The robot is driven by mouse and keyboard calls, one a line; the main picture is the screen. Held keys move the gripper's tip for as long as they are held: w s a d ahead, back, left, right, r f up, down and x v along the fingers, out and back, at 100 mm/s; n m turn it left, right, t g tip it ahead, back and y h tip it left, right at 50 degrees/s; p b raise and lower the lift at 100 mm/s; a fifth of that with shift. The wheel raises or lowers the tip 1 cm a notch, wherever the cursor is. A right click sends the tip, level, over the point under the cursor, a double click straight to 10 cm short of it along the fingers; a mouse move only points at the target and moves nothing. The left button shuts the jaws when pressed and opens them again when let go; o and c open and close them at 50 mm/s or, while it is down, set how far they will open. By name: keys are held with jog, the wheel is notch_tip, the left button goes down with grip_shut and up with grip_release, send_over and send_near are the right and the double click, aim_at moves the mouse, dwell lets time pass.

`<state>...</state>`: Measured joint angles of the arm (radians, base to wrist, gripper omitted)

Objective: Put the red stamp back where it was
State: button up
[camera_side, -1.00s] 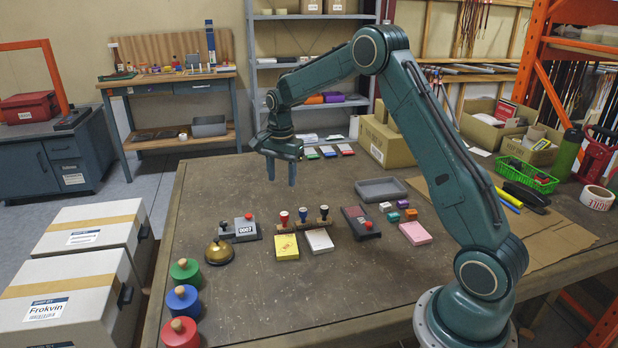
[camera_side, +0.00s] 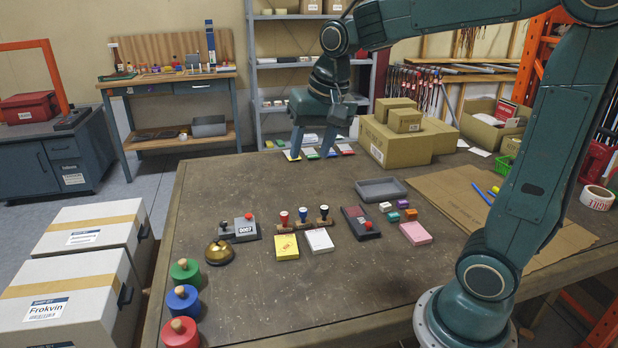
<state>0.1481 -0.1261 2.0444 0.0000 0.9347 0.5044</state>
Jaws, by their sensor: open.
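A stamp with a red knob (camera_side: 284,215) stands upright at the left end of a small wooden rack (camera_side: 312,226) in the middle of the table. A blue-knobbed stamp (camera_side: 303,213) and a dark-knobbed stamp (camera_side: 324,211) stand to its right. My gripper (camera_side: 311,155) is far behind the rack, low over the back edge of the table, above a row of flat coloured pads. It points down, its fingers are apart, and I see nothing held between them. I cannot tell whether the fingertips touch the pads.
A yellow block (camera_side: 286,246), a white block (camera_side: 319,241) and a black-red device (camera_side: 361,223) lie around the rack. A bell (camera_side: 220,252) and a numbering device (camera_side: 240,229) stand left of it. Boxes (camera_side: 400,142) stand right of my gripper. The table between gripper and rack is clear.

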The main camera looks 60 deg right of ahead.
jog(key=s+a+n+t, duration=0.1)
jog(key=s+a+n, duration=0.1)
jog(key=s, duration=0.6)
jog(key=s+a+f+n+t, duration=0.1)
jog(key=s+a+n, duration=0.2)
jog(key=s+n, duration=0.2)
jog(key=s, duration=0.3)
jog(key=shift+f, duration=0.1)
jog(key=shift+c, duration=0.2)
